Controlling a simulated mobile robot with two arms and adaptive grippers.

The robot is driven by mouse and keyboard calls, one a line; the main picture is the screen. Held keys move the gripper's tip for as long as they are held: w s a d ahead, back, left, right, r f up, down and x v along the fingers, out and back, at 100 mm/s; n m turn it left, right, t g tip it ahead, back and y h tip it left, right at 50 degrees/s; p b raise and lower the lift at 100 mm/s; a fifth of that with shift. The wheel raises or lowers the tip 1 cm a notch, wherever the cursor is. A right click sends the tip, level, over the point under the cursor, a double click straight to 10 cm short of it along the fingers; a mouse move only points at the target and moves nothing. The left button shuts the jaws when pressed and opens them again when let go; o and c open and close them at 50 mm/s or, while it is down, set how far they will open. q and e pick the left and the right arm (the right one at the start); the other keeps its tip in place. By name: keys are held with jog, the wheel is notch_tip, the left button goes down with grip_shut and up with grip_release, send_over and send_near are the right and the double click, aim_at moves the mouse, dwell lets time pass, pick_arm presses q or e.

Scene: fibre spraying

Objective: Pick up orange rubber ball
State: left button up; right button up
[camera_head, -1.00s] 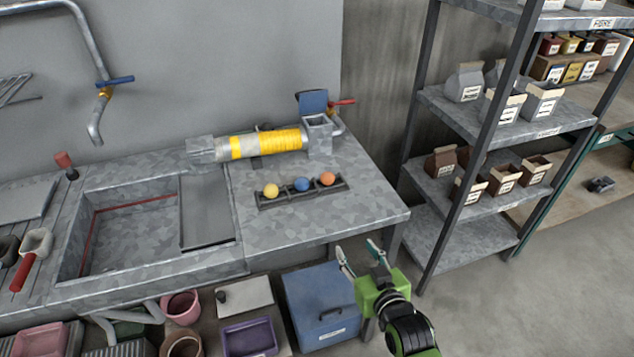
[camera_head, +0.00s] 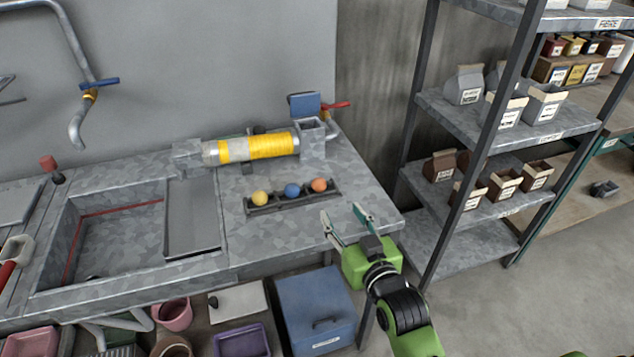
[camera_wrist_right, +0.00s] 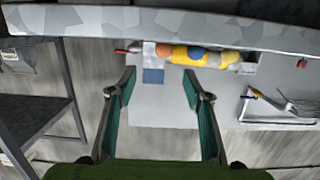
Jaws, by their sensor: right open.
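The orange rubber ball (camera_head: 319,185) sits at the right end of a dark rack (camera_head: 290,201) on the grey metal worktop, beside a blue ball (camera_head: 292,190) and a yellow ball (camera_head: 260,198). My right gripper (camera_head: 342,211) is open and empty over the worktop's front right part, a little to the right and front of the orange ball, not touching it. In the right wrist view the open fingers (camera_wrist_right: 159,85) frame the scene; the orange ball (camera_wrist_right: 163,50) shows small beyond them, near the blue ball (camera_wrist_right: 197,53). My left gripper is out of view.
A yellow-banded cylinder (camera_head: 250,147) with a blue-flapped hopper (camera_head: 305,105) stands behind the rack. A sink (camera_head: 110,235) is on the left. A shelving rack (camera_head: 505,118) with boxes stands close on the right. A blue bin (camera_head: 316,305) is below the worktop.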

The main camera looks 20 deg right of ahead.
aim_at(321, 187)
jog(key=w, duration=0.4)
jog(key=w+f, duration=0.1)
jog(key=w, duration=0.2)
jog(key=shift+a, duration=0.25)
jog(key=shift+w+a+p, duration=0.15)
jog(key=shift+w+p, duration=0.2)
jog(key=shift+w, duration=0.15)
jog(key=shift+w+a+f, duration=0.15)
jog(key=shift+w+f, duration=0.05)
jog(key=shift+w, duration=0.85)
jog(key=shift+w+a+f, duration=0.1)
jog(key=shift+w+f, duration=0.05)
jog(key=shift+w, duration=0.9)
jog(key=c, duration=1)
